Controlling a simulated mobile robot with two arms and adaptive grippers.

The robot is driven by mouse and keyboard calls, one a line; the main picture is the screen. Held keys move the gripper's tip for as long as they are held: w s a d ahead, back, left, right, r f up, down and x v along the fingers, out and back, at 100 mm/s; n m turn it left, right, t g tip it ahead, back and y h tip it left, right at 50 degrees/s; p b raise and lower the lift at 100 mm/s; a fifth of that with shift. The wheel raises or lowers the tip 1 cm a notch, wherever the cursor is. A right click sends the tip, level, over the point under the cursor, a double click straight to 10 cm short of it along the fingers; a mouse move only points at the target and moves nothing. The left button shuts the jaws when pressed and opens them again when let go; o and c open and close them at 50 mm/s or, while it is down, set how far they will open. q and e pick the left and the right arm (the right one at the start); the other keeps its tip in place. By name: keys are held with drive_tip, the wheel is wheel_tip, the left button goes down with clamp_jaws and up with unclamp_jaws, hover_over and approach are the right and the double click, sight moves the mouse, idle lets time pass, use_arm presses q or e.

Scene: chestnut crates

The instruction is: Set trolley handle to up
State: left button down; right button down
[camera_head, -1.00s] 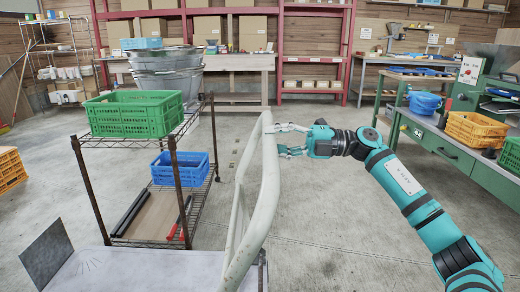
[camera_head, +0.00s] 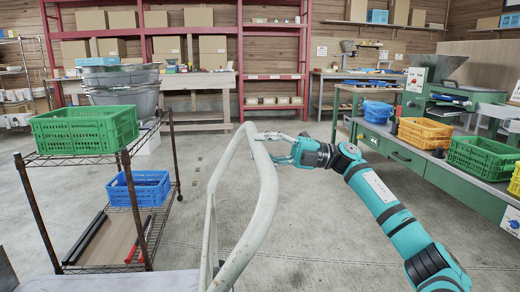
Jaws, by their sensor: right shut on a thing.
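The trolley handle (camera_head: 262,208) is a pale, worn tubular frame in the lower middle of the head view. It stands raised at a slant above the grey trolley deck (camera_head: 170,281), which shows only in part at the bottom edge. My right gripper (camera_head: 266,142) reaches in from the right and is shut on the trolley handle near its top. The tube hides part of the fingers. My left gripper is not in view.
A wire shelf cart (camera_head: 162,122) with a green crate (camera_head: 84,129) and a blue crate (camera_head: 139,188) stands close on the left. A green workbench (camera_head: 405,155) with crates runs along the right. Concrete floor is clear beyond the handle.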

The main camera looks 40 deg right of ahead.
drive_tip(key=shift+f, duration=0.1)
drive_tip(key=c, duration=1)
unclamp_jaws()
drive_tip(key=shift+d, duration=0.1)
drive_tip(key=shift+s, duration=0.1)
drive_tip(key=v, duration=1.2)
